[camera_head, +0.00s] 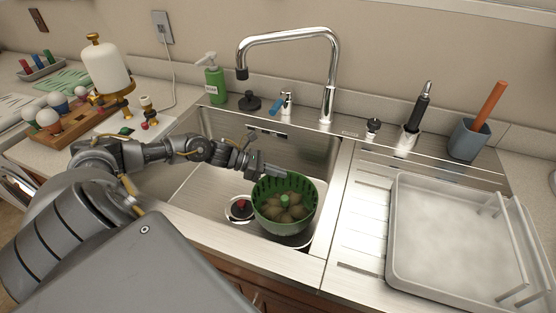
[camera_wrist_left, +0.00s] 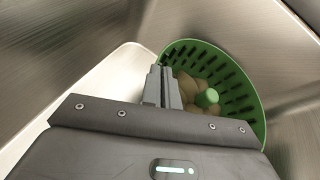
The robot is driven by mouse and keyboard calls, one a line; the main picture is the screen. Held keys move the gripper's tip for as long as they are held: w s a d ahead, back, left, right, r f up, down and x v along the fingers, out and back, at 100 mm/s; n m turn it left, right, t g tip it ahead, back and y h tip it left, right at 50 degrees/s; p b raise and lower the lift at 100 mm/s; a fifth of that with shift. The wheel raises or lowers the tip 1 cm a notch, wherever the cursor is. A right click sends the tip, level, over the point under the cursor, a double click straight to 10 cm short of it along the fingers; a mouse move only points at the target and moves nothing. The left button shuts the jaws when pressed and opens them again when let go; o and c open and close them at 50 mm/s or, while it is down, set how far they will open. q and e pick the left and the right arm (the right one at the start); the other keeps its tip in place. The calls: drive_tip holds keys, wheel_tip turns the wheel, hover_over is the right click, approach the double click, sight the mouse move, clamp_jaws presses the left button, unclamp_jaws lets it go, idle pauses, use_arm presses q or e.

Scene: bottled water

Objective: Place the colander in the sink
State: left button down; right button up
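The green slotted colander (camera_head: 285,222) is inside the sink basin (camera_head: 200,190), toward its right side. It holds several brown round items and has a green knob in its middle. I cannot tell whether its base touches the sink floor. The fingers hide part of the rim. My right gripper is not in view.
A round drain (camera_head: 239,209) with a dark red centre is left of the colander. The faucet (camera_head: 328,90) arches over the back of the sink. A white dish tray (camera_head: 450,240) stands right. A wooden egg rack (camera_head: 75,125) and a soap bottle (camera_head: 214,82) stand left and behind.

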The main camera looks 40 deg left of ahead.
sight(278, 179)
use_arm(q)
wheel_tip(278, 179, down, 3)
drive_tip(key=shift+f, duration=0.1)
drive_tip(key=c, duration=1.7)
unclamp_jaws()
